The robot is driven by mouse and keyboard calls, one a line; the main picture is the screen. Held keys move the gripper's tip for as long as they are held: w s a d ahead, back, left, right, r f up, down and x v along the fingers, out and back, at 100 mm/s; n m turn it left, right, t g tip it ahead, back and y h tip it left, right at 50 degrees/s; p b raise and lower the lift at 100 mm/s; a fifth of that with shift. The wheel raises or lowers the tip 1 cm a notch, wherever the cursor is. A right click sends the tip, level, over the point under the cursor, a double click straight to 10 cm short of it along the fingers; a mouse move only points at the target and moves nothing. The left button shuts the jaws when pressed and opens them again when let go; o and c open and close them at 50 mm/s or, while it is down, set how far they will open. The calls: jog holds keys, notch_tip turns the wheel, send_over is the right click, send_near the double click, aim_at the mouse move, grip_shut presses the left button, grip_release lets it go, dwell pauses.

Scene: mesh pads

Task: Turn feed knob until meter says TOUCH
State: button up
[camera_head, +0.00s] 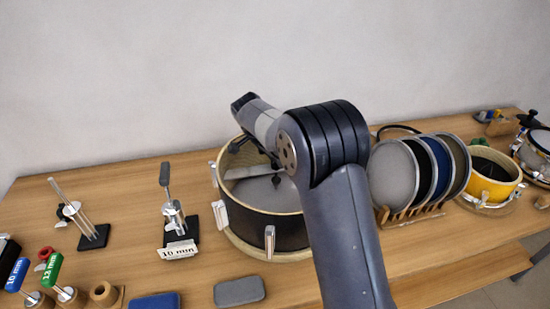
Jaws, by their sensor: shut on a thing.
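My arm rises in front of the bench and bends back down over a black drum (288,233) with a pale rim. My gripper (268,160) is small and dark, partly hidden by my wrist, and points down over the drum's open top. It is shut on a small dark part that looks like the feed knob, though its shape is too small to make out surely. Grey surfaces and a dark slanted piece show inside the drum. I cannot pick out a meter or any reading. My arm hides the drum's right side.
Blue- and green-handled tools (52,270) stand front left. A grey case (239,291) lies in front.

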jog(key=o, duration=1)
jog(key=v, duration=1.1)
jog(key=shift+w+d+b, duration=0.1)
jog(key=shift+b, duration=0.3)
jog(key=shift+f, duration=0.15)
jog(key=x, duration=1)
jog(key=shift+p, duration=0.4)
jog(key=shift+d+f, duration=0.1)
jog(key=shift+f, duration=0.2)
jog(key=shift+n, duration=0.3)
